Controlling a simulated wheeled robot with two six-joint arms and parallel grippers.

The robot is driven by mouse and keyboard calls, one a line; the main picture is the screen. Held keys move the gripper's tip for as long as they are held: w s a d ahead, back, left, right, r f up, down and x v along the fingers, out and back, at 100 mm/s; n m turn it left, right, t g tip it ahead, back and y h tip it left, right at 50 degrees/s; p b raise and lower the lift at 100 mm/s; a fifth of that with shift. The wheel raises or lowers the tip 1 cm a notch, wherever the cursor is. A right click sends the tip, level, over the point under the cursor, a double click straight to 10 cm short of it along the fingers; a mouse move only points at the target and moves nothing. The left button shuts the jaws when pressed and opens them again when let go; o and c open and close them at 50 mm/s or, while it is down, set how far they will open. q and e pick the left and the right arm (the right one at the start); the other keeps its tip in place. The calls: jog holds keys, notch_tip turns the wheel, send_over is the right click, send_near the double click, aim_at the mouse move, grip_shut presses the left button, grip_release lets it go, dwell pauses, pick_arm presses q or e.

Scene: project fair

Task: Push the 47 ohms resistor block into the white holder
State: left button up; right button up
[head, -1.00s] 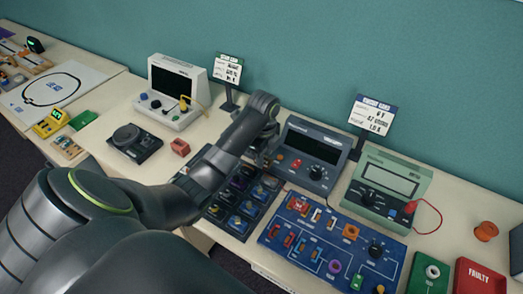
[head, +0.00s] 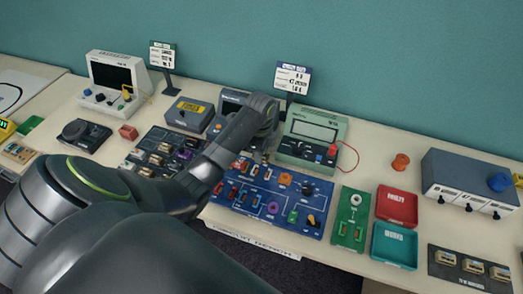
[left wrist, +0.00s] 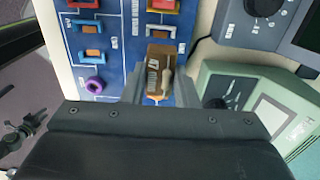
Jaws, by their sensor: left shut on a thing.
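My left gripper is shut on a brown block with a dark marking that looks like 47 (left wrist: 153,75), the resistor block. In the left wrist view the gripper (left wrist: 153,88) has its fingers on both sides of the block, over the edge of the blue circuit board (left wrist: 122,25). In the head view my left gripper (head: 260,157) is at the board's back edge, and the arm hides the block. The blue board (head: 236,206) carries coloured holders and parts. My right gripper is not in view.
A green meter (head: 312,135) stands close behind the gripper, with a dark power supply beside it. A black tray of blocks (head: 160,146) lies left of the board. A green board (head: 349,218), red tray (head: 397,207) and teal tray (head: 394,245) lie to the right.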

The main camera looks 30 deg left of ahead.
aim_at(261, 173)
pick_arm(q)
jog(key=shift+f, duration=0.5)
jog(key=f+b, duration=0.2)
jog(key=b, duration=0.1)
jog(key=shift+s+d+f, duration=0.1)
jog(key=shift+d+f, duration=0.05)
jog(key=shift+d, duration=0.05)
jog(key=shift+f+b, duration=0.7)
jog(key=shift+f, duration=0.7)
jog(key=shift+p, duration=0.45)
jog(key=shift+p, duration=0.8)
jog(key=shift+f+b, duration=0.35)
jog(key=shift+f, duration=0.3)
dwell(1.1)
jog(key=o, duration=1.5)
jog(key=shift+o, duration=0.2)
